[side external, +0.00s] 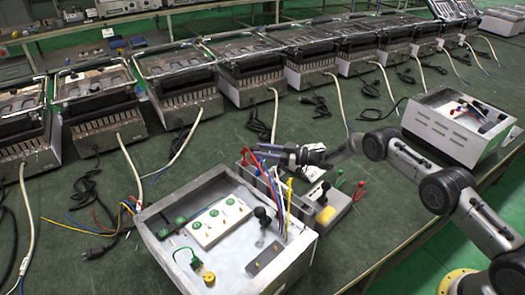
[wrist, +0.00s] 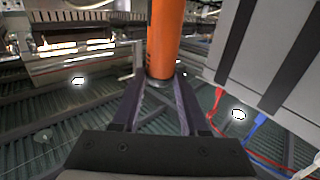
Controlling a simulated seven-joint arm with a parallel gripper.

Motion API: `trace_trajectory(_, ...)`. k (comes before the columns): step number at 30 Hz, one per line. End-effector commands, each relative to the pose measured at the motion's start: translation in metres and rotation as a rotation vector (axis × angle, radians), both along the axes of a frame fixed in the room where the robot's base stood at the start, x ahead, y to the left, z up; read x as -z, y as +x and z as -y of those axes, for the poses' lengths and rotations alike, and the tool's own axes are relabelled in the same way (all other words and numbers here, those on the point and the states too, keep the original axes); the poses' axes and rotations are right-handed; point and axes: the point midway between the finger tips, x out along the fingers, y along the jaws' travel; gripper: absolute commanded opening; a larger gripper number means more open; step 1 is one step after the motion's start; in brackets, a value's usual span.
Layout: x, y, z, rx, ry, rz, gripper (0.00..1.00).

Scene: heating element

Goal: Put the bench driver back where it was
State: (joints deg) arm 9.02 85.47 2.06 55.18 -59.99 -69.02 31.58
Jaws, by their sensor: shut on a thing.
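The bench driver shows as an orange cylindrical handle (wrist: 164,40) standing up between my fingers in the wrist view. Its far end runs out of the top of that picture, and I cannot see its tip. My gripper (wrist: 160,88) is shut on this handle. In the side external view my gripper (side external: 308,154) is held above the green bench, just behind the open grey box. The driver cannot be made out clearly there, among red and blue leads. The place where the driver was kept cannot be told from these frames.
An open grey box (side external: 307,243) with terminals and upright leads stands in front. A small grey unit (side external: 345,208) with coloured plugs is close to my gripper. Another open box (side external: 440,140) stands at right. A row of heater units (side external: 178,75) lines the back, with trailing cables.

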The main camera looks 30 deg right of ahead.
Motion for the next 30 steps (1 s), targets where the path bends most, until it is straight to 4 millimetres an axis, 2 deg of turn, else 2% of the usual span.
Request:
trace_trajectory(6, 0.004, 0.001, 0.0, 0.0, 0.001, 0.004, 0.0)
trace_trajectory(7, 0.007, 0.0, 0.0, 0.0, 0.0, -0.001, 0.47)
trace_trajectory(11, 0.007, 0.0, 0.0, 0.0, 0.0, -0.001, 0.7)
trace_trajectory(12, 0.007, 0.0, 0.0, 0.0, 0.0, -0.001, 0.73)
trace_trajectory(20, 0.006, 0.0, 0.0, 0.0, 0.0, -0.001, 0.73)
trace_trajectory(24, -0.003, 0.0, 0.0, 0.0, 0.0, 0.0, 0.73)
trace_trajectory(30, -0.002, -0.025, 0.026, 0.003, 0.001, -0.004, 0.73)
